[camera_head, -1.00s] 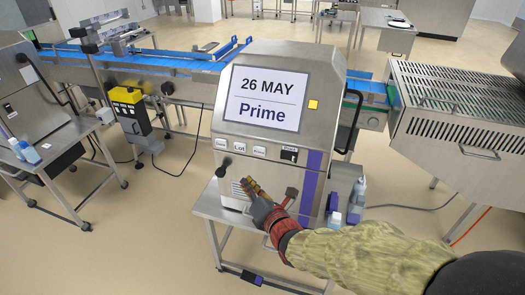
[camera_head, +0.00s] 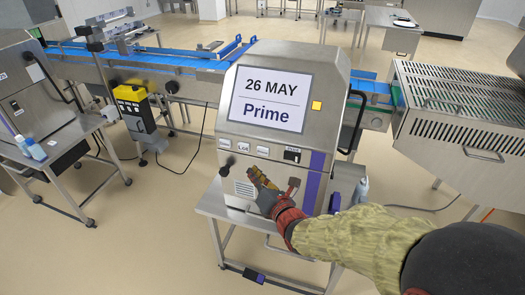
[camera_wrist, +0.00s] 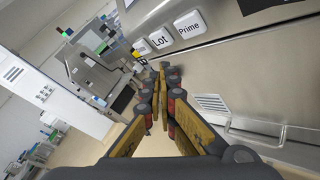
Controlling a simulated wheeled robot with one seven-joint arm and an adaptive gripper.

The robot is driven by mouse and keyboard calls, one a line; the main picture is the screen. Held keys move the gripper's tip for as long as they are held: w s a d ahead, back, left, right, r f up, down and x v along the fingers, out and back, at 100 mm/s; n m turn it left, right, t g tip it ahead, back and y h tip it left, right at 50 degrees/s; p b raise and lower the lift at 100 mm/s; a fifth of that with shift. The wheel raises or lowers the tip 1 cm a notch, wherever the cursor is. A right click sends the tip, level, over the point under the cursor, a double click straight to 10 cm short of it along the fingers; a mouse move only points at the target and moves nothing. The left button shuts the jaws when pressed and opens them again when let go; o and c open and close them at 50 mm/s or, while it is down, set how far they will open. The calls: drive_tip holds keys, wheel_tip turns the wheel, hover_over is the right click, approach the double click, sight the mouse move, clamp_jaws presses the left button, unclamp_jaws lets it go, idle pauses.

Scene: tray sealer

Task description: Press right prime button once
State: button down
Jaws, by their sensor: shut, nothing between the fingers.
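The right printer (camera_head: 285,95) is a steel box whose screen reads "26 MAY" and "Prime". Below the screen is a row of white buttons. The Prime button (camera_head: 262,150) sits right of the Lot button (camera_head: 243,147). My gripper (camera_head: 252,173) is shut and empty, in front of the printer's face just below the button row. In the wrist view, the fingertips (camera_wrist: 165,72) point below the Lot button, apart from the Prime button. No contact shows.
A black switch (camera_head: 292,155) is right of the buttons, and a dark knob (camera_head: 230,161) is below left. A vent grille (camera_head: 244,190) lies beneath, beside my fingers. A second printer (camera_head: 30,90) stands at left. A blue conveyor (camera_head: 170,58) runs behind.

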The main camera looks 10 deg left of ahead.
sight(263, 151)
drive_tip(key=shift+w+d+b, duration=0.2)
drive_tip(key=shift+w+b, duration=0.1)
drive_tip(key=shift+w, duration=2.5)
drive_tip(key=shift+w+b, duration=0.2)
drive_tip(key=shift+b, duration=0.1)
drive_tip(key=shift+w+b, duration=0.2)
drive_tip(key=shift+b, duration=0.1)
drive_tip(key=shift+w+d+b, duration=0.1)
drive_tip(key=shift+w+b, duration=0.3)
drive_tip(key=shift+w, duration=0.15)
drive_tip(key=shift+s, duration=0.2)
drive_tip(key=shift+s+b, duration=0.7)
drive_tip(key=shift+s, duration=0.05)
drive_tip(key=shift+s, duration=0.1)
